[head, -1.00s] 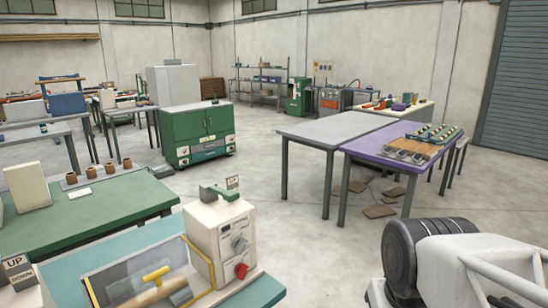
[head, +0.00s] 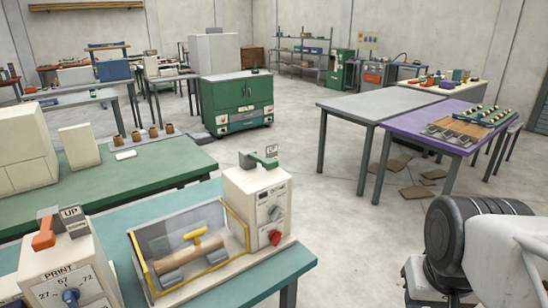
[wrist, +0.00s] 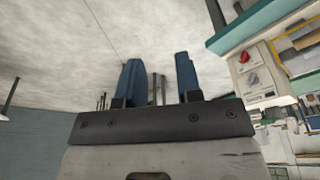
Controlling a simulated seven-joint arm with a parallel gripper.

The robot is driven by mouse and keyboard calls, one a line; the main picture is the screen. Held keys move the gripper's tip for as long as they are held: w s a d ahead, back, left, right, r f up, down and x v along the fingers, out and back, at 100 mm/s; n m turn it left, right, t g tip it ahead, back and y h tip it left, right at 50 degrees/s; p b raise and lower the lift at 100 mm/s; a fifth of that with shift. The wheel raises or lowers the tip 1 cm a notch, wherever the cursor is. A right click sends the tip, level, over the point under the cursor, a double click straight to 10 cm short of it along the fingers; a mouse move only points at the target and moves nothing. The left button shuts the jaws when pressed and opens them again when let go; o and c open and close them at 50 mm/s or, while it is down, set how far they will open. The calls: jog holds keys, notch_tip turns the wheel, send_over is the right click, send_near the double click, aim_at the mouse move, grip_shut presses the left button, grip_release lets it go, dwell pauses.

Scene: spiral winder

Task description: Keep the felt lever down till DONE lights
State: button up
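A cream machine on the teal bench has a tray with a yellow rim (head: 190,262). A roller with a yellow handle (head: 200,243) lies in the tray. I cannot tell which lever is the felt one, and no lit DONE lamp is readable. My gripper (wrist: 158,75) is open and empty in the wrist view, its blue fingers apart. The machine's red knob (wrist: 244,57) is off to its right, apart from it.
A second cream machine (head: 70,265) with a PRINT dial, an orange lever (head: 44,236) and an UP sign stands at the left front. A green table (head: 140,172) lies behind. A purple table (head: 440,125) stands at right. Open floor (head: 290,170) lies between.

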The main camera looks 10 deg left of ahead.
jog(key=shift+w+r, duration=0.15)
jog(key=shift+w, duration=0.05)
jog(key=c, duration=0.5)
jog(key=shift+w+a+r+n, duration=0.15)
jog(key=shift+w+r+n, duration=0.1)
jog(key=shift+w+n, duration=0.05)
grip_shut()
jog(key=w+a+r+n+g, duration=0.1)
jog(key=w+a+r+n, duration=0.3)
jog(key=w, duration=0.4)
jog(key=w+a+r+n, duration=0.4)
jog(key=w+r+n, duration=0.1)
jog(key=w, duration=0.3)
jog(key=w+a+r+n+g, duration=0.1)
jog(key=w+a+r+n, duration=0.3)
jog(key=w, duration=0.4)
jog(key=w+a+r+n+g+h, duration=0.1)
jog(key=w+a+r+n, duration=0.2)
jog(key=w+a+n, duration=1)
jog(key=w+a, duration=0.5)
jog(key=a, duration=0.2)
jog(key=shift+w+a+r+n+g, duration=0.2)
jog(key=shift+w+a+n+g, duration=0.1)
jog(key=shift+w+a+g, duration=0.1)
